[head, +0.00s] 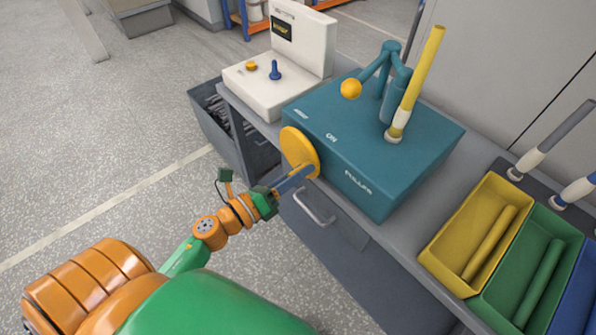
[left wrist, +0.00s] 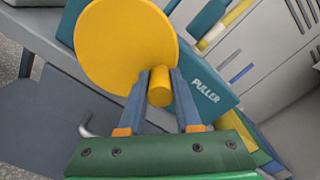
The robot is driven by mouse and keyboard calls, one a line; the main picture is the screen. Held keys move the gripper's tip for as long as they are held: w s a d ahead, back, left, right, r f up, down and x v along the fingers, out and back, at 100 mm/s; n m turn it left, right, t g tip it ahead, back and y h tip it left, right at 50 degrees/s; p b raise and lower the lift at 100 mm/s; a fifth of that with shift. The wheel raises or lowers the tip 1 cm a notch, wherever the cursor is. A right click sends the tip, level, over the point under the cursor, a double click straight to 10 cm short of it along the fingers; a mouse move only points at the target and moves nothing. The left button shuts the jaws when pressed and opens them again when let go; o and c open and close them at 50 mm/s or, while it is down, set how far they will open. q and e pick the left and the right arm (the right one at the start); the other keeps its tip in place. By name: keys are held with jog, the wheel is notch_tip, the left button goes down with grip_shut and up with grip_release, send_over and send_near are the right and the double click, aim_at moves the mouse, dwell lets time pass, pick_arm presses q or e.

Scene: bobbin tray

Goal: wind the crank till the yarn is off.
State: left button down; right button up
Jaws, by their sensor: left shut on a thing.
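The crank is a yellow disc (head: 298,148) on the front of the teal puller box (head: 400,165). It also shows in the left wrist view (left wrist: 120,45), with a yellow knob (left wrist: 159,88) standing out from its face. My left gripper (head: 306,172) is shut on the knob, with one blue finger on each side of it. A long yellow bobbin (head: 422,80) with a pale lower end stands tilted on top of the puller. How much yarn is on it, I cannot tell. My right gripper is in neither view.
A white machine (head: 275,92) stands at the back left. Yellow (head: 432,249) and green (head: 488,303) trays holding rods lie to the right. A drawer handle (head: 312,206) sticks out below the puller.

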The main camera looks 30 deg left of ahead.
pick_arm(q)
jog(key=c, duration=0.6)
grip_release()
jog(key=shift+s+a+f, duration=0.1)
jog(key=shift+s+f, duration=0.05)
jog(key=shift+s, duration=0.15)
jog(key=b+v, duration=0.2)
jog(key=v, duration=0.4)
jog(key=shift+s, duration=0.15)
jog(key=shift+a, duration=0.1)
